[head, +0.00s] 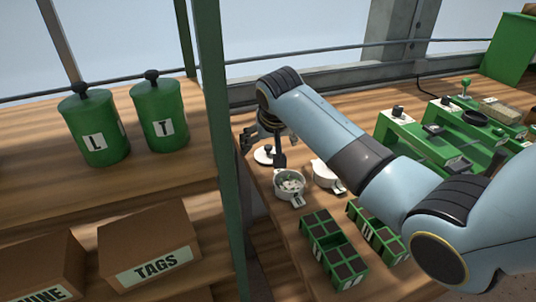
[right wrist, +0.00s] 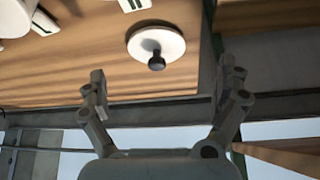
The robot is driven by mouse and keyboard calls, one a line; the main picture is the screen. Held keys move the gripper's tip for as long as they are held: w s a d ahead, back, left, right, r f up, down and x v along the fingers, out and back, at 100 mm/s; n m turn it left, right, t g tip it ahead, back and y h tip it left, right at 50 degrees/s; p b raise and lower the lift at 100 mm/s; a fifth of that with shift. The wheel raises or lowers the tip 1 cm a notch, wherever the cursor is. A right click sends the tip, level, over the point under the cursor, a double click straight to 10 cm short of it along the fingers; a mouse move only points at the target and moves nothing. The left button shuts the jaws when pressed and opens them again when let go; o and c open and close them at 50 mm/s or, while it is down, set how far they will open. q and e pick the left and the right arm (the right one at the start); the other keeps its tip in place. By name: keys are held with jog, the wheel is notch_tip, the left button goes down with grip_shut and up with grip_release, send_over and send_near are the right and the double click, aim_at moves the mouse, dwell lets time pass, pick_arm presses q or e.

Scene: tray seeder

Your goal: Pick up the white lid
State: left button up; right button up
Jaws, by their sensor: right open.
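The white lid (right wrist: 170,44) is a round disc with a dark knob, lying on the wooden bench in the right wrist view. In the head view the lid (head: 262,156) shows at the left end of the bench, partly hidden by my right gripper (head: 262,140). In the right wrist view my right gripper (right wrist: 162,90) is open and empty, its two fingers spread apart. The lid lies ahead of the gap between the fingers, apart from them. My left gripper is in neither view.
A white pot with pale bits (head: 290,187) and another white pot (head: 327,174) stand near the lid. Green seed trays (head: 335,250) lie in front. A green post (head: 222,150) rises left of the bench. Green machines (head: 440,130) stand at right.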

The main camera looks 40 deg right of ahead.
aim_at(268, 146)
jog(key=x, duration=0.4)
jog(key=shift+w+d, duration=0.35)
jog(key=shift+d, duration=0.05)
jog(key=shift+w+f, duration=0.15)
jog(key=shift+f, duration=0.05)
jog(key=shift+c, duration=1.5)
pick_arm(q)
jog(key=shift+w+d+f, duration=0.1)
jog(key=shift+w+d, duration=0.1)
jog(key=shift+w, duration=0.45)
pick_arm(e)
jog(key=c, duration=0.8)
jog(key=shift+r, duration=0.1)
